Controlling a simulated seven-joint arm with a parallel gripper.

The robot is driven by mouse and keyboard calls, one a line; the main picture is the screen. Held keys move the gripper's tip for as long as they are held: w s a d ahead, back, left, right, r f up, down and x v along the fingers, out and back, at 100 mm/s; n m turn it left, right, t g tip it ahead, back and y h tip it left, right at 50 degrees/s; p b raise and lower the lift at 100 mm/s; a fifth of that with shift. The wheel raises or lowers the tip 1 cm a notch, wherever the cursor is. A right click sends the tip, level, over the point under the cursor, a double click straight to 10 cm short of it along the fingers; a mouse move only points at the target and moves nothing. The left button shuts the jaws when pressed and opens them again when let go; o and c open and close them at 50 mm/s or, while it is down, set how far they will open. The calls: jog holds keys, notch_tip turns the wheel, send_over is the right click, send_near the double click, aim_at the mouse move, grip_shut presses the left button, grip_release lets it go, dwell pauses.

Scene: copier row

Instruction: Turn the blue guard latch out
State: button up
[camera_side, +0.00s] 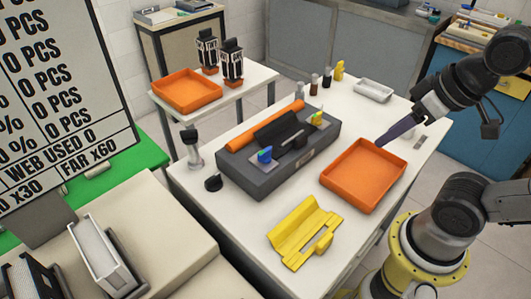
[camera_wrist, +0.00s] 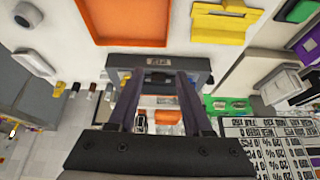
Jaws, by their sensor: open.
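A blue guard latch (camera_side: 265,155) stands up on the near left end of a dark grey machine block (camera_side: 270,183) on the white table. A dark cover, a light lever and a yellow-green part (camera_side: 317,119) sit on the same block. My gripper (camera_side: 380,143) is above the right side of the table, over the far edge of an orange tray and well apart from the latch. In the wrist view my gripper (camera_wrist: 158,76) is open with nothing between its fingers. The block (camera_wrist: 117,61) shows beyond the fingertips there; I cannot make out the blue latch in that view.
The orange tray (camera_side: 340,190) lies right of the block, with a yellow bracket (camera_side: 300,228) in front. An orange roll (camera_side: 262,128) lies along the block's back. Small bottles (camera_side: 327,78) and a white tray (camera_side: 373,91) stand behind. A black knob (camera_side: 213,183) is left.

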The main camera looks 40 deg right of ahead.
jog(key=w+r+m, duration=0.2)
jog(key=w+r, duration=0.2)
jog(key=w, duration=0.1)
jog(key=g, duration=0.5)
send_over(265, 150)
jog(key=shift+m, duration=0.3)
jog(key=f, duration=1)
jog(key=shift+d+f, duration=0.25)
jog(key=shift+f, duration=0.15)
jog(key=shift+a+f+g, duration=0.25)
jog(key=shift+f+g, duration=0.05)
jog(key=shift+f, duration=0.1)
jog(key=m, duration=0.6)
jog(key=shift+m, duration=0.3)
jog(key=m, duration=0.5)
jog(key=shift+m, duration=1.2)
jog(key=shift+f+m, duration=0.1)
jog(key=shift+m, duration=0.4)
jog(key=shift+f, duration=2.55)
jog(key=shift+f, duration=0.3)
jog(key=shift+r, duration=0.2)
